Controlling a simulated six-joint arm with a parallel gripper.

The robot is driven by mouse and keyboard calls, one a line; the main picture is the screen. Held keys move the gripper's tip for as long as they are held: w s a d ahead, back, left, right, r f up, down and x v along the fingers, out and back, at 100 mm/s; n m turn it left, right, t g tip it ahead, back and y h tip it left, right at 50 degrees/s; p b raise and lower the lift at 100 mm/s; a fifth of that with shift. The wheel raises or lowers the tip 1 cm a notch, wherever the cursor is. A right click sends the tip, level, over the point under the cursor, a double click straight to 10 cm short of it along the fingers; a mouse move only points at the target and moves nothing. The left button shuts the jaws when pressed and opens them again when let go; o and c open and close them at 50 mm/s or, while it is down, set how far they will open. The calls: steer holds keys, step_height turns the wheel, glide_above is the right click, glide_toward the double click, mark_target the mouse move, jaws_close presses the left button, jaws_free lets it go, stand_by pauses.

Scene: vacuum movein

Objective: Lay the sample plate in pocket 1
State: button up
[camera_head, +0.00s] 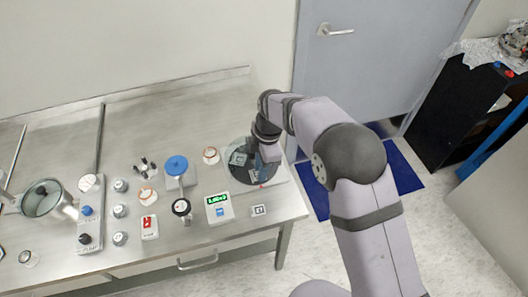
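A dark round holder (238,176) stands on a light square base at the right end of the steel table. A small greenish-grey plate-like piece (238,158) shows on its left part. I cannot tell whether it is the sample plate or part of the holder. My gripper (262,165) points down over the right part of the holder, close to its surface. The fingers are small and dark, and my arm covers part of the holder. I cannot tell whether they hold anything. Pocket 1 cannot be made out; no pocket numbers are readable.
A small marked tile (259,211) lies in front. A glass chamber (42,198) stands far left.

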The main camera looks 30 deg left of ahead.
step_height(320, 180, up, 10)
steer(key=b, duration=0.2)
steer(key=shift+w+d+b, duration=0.4)
steer(key=shift+w+d, duration=0.05)
steer(key=w+d+f+m, duration=0.1)
steer(key=d+m, duration=1.3)
steer(key=d, duration=1)
steer(key=s+d+f+m, duration=0.2)
steer(key=s+d+m, duration=0.4)
steer(key=d, duration=0.1)
steer(key=s+d+f+m+t+h, duration=0.1)
steer(key=s+d+f+m, duration=0.2)
steer(key=s+d+m, duration=0.3)
steer(key=shift+s+d+f+m, duration=0.15)
steer(key=shift+s+d+m, duration=0.3)
steer(key=shift+d, duration=0.65)
steer(key=shift+w, duration=0.1)
